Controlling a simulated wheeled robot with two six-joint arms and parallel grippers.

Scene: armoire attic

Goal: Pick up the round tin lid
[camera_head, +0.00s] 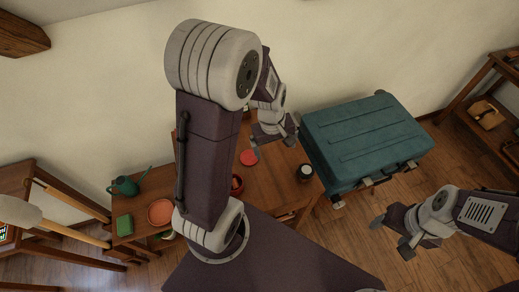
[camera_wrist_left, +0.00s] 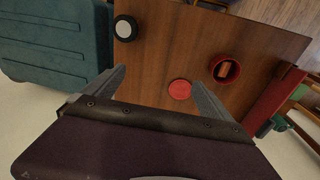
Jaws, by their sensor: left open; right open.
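The round tin lid (camera_head: 248,157) is a flat red disc lying on the wooden table. It also shows in the left wrist view (camera_wrist_left: 180,89), beside the right-hand finger, which borders it closely in the picture. My left gripper (camera_head: 273,146) is open and empty, over the table and just right of the lid in the head view. It also shows in the left wrist view (camera_wrist_left: 156,85) with its fingers well apart. My right gripper (camera_head: 390,236) is open and empty, over the floor at the right.
A red bowl (camera_wrist_left: 224,69) holding a small brownish thing and a dark jar with a white top (camera_head: 305,172) stand on the table (camera_wrist_left: 160,45). A teal suitcase (camera_head: 365,140) stands to the right. Left are a green watering can (camera_head: 127,186) and an orange dish (camera_head: 160,212).

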